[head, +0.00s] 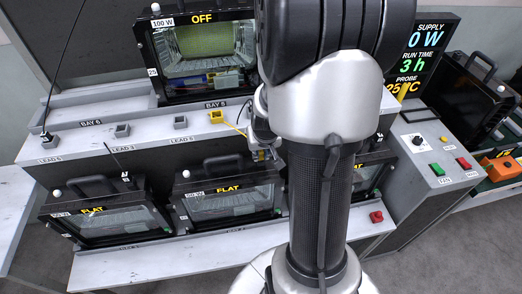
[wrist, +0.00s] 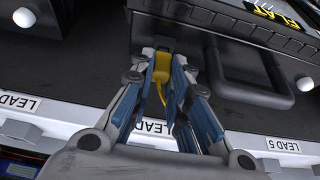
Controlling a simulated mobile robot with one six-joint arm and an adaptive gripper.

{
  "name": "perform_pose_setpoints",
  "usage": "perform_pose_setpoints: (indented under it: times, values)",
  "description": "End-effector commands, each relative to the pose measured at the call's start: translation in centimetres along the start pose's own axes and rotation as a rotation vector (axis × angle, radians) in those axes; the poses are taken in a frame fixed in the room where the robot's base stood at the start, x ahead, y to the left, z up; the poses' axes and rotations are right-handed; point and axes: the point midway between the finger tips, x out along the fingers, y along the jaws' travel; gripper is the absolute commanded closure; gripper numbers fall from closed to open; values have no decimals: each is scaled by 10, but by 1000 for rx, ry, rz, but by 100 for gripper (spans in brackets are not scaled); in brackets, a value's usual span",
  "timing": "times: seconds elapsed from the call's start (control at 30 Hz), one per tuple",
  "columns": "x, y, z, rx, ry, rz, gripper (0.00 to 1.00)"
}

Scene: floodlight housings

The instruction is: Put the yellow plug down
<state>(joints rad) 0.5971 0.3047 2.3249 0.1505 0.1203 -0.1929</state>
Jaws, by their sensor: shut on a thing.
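My gripper (wrist: 160,70) is shut on the yellow plug (wrist: 163,66), which sits between the two blue-padded fingertips in the wrist view. A yellow lead (wrist: 164,98) hangs back from the plug between the fingers. In the head view my gripper (head: 262,148) is largely hidden behind my arm, in front of the pale ledge. The yellow lead (head: 234,127) runs from it to a yellow block (head: 216,117) on the ledge. The plug appears above a dark housing top, close to a black carry handle (wrist: 285,75); whether it touches anything cannot be told.
Grey blocks (head: 180,122) stand along the ledge (head: 80,147). Floodlights marked FLAT (head: 228,200) stand below. One marked OFF (head: 202,50) is above. A control box (head: 440,155) with green and red buttons is at right. My arm hides the middle right.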

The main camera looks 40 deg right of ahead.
Motion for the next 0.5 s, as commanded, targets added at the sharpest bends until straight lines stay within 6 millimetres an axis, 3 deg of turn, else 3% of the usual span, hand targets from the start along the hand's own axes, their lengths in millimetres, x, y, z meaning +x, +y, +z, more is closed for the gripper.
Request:
perform_pose_setpoints:
  times: [0.27,0.3,0.5]
  values:
    - [9,0,4,0,0,0,100]
    - [8,0,3,0,0,0,83]
    - [7,0,3,0,0,0,69]
